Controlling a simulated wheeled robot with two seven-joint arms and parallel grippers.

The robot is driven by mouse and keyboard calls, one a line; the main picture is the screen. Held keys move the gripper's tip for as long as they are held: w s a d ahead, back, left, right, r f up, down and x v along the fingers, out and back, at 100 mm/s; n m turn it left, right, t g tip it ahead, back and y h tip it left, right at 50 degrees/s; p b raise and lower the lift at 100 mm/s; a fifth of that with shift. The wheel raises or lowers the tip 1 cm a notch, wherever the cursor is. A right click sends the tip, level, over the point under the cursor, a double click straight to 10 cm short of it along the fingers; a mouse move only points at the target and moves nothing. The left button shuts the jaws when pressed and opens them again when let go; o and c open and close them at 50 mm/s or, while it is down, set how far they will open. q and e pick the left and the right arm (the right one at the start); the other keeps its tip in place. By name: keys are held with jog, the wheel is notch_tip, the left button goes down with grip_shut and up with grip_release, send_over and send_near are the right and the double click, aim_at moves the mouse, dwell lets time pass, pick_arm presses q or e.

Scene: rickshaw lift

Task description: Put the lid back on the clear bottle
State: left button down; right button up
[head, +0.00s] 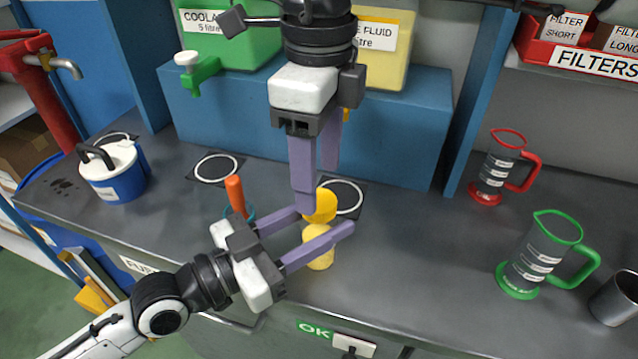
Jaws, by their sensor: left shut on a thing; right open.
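The clear bottle (318,258), with pale yellow contents, stands on the dark bench top. My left gripper (331,219) is shut on it, with the near finger crossing in front. A yellow lid (322,206) shows at the bottle's top end. I cannot tell whether it is seated, tilted or held just above the mouth. My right gripper (318,188) comes down from above and is open. Its near fingertip overlaps the lid's left edge in the picture, and whether they touch is unclear. The fingers partly hide the lid and bottle.
A blue riser (400,130) carries a green coolant container (235,45) and a yellow fluid container (385,60). An orange-handled item (236,195) stands left of the bottle. A blue can with white lid (115,175) is far left. Red (497,165) and green (540,255) jugs stand right, beyond clear bench.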

aim_at(303, 231)
notch_tip(303, 231, up, 8)
jog(key=shift+r, duration=0.25)
pick_arm(q)
jog(key=c, duration=0.9)
grip_release()
jog(key=shift+c, duration=0.2)
jog(key=b+v, duration=0.2)
jog(key=v, duration=0.7)
jog(key=shift+f, duration=0.15)
jog(key=shift+s+a+b, duration=0.35)
jog(key=shift+s+a, duration=0.1)
jog(key=shift+a, duration=0.05)
pick_arm(e)
jog(key=shift+f, duration=1.35)
pick_arm(q)
jog(key=shift+s, duration=0.1)
pick_arm(e)
jog(key=shift+s, duration=0.1)
